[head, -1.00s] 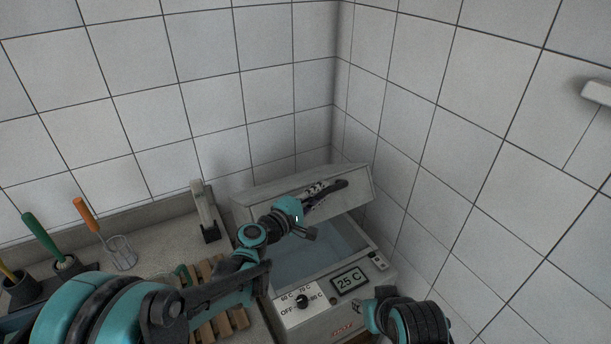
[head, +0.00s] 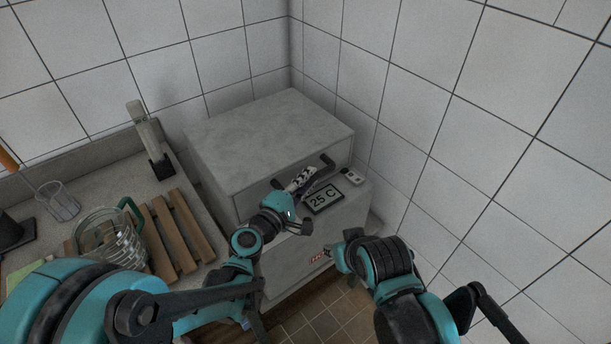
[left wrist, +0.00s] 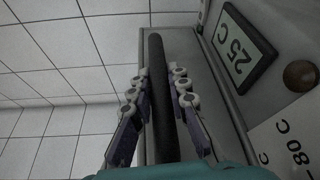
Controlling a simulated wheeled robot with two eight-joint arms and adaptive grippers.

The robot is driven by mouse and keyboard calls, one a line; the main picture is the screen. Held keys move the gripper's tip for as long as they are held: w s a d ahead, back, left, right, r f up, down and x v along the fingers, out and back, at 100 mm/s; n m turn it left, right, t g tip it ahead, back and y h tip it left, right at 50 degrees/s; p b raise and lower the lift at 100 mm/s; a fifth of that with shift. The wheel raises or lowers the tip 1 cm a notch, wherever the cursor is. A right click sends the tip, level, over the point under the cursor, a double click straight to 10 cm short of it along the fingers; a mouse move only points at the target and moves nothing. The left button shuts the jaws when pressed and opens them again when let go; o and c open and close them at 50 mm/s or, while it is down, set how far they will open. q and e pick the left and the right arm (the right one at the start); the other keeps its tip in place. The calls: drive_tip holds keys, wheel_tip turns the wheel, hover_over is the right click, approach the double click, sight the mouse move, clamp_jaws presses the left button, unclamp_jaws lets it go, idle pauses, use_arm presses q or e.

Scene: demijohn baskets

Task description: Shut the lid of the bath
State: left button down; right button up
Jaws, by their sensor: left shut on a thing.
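The bath (head: 345,215) stands in the corner with a front panel and a 25 C display (head: 323,199). Its grey lid (head: 268,135) lies level over the top, and no water shows. A small gap under its front edge cannot be ruled out. My left gripper (head: 303,180) is at the lid's dark bar handle (head: 325,162). In the left wrist view the fingers (left wrist: 158,78) are on both sides of the handle (left wrist: 160,125), shut on it. My right gripper (head: 338,256) is low in front of the bath, its fingers mostly hidden.
Tiled walls close off the back and right. Tiled floor shows below.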

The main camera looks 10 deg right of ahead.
use_arm(q)
drive_tip(key=c, duration=1.4)
unclamp_jaws()
drive_tip(key=shift+s+d+r, duration=0.15)
drive_tip(key=shift+c, duration=0.2)
drive_tip(key=f+v, duration=0.1)
drive_tip(key=v, duration=1.1)
drive_tip(key=shift+r, duration=0.4)
drive_tip(key=s+a+f+m+g+y, duration=0.1)
drive_tip(key=s+a+m+y, duration=0.2)
drive_tip(key=a, duration=0.5)
drive_tip(key=s+a+f+m+g+y, duration=0.2)
drive_tip(key=s+a+m+y, duration=0.1)
drive_tip(key=a, duration=0.5)
drive_tip(key=s+a+f+m+g+y, duration=0.1)
drive_tip(key=s+a+m+y, duration=0.3)
drive_tip(key=a, duration=0.4)
drive_tip(key=shift+a+f+m+g+y, duration=0.15)
drive_tip(key=shift+f+m+g+y, duration=0.3)
drive_tip(key=shift+y, duration=0.65)
